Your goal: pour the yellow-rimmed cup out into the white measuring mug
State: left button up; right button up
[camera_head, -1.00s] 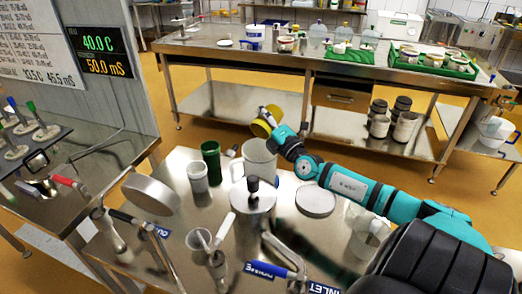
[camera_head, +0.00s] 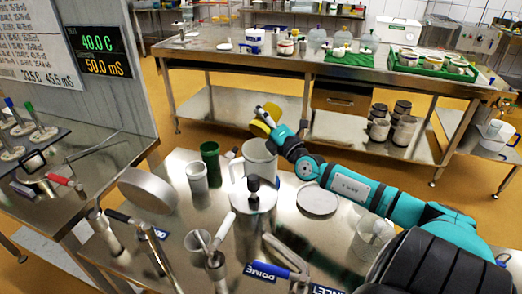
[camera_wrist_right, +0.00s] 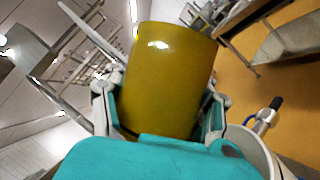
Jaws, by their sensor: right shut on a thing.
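My right gripper (camera_head: 268,118) is shut on the yellow-rimmed cup (camera_head: 259,129), which is tipped over to the left just above the white measuring mug (camera_head: 260,160). The cup's yellow wall (camera_wrist_right: 170,80) fills the middle of the right wrist view, between the fingers (camera_wrist_right: 165,112). Its opening faces away there, so its contents are hidden. No stream shows. The mug stands upright on the near steel table, and part of it shows at lower right in the wrist view (camera_wrist_right: 258,148). My left gripper is not in view.
A green container (camera_head: 211,158) and a grey-white cup (camera_head: 197,180) stand left of the mug. A lidded steel vessel (camera_head: 252,212) stands in front of it, with a round lid (camera_head: 317,201) to the right. A clear beaker (camera_head: 372,238) is near my right arm.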

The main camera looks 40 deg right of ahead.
jog(key=shift+w, duration=0.15)
jog(key=shift+a+n+b, duration=0.35)
jog(key=shift+a+n, duration=0.05)
jog(key=shift+d+b, duration=0.25)
jog(key=shift+b, duration=0.1)
jog(key=shift+a+r+n+y+b, duration=0.1)
jog(key=shift+a+n+y+b, duration=0.2)
jog(key=shift+a+n, duration=0.15)
jog(key=shift+s+d+n+b, duration=0.2)
jog(key=shift+d+n+b, duration=0.05)
jog(key=shift+b, duration=0.15)
jog(key=shift+w+a+n+b, duration=0.15)
jog(key=shift+a+n+b, duration=0.15)
jog(key=shift+a, duration=0.05)
jog(key=shift+d+t+y+b, duration=0.15)
jog(key=shift+t+y+b, duration=0.15)
jog(key=shift+y+b, duration=0.1)
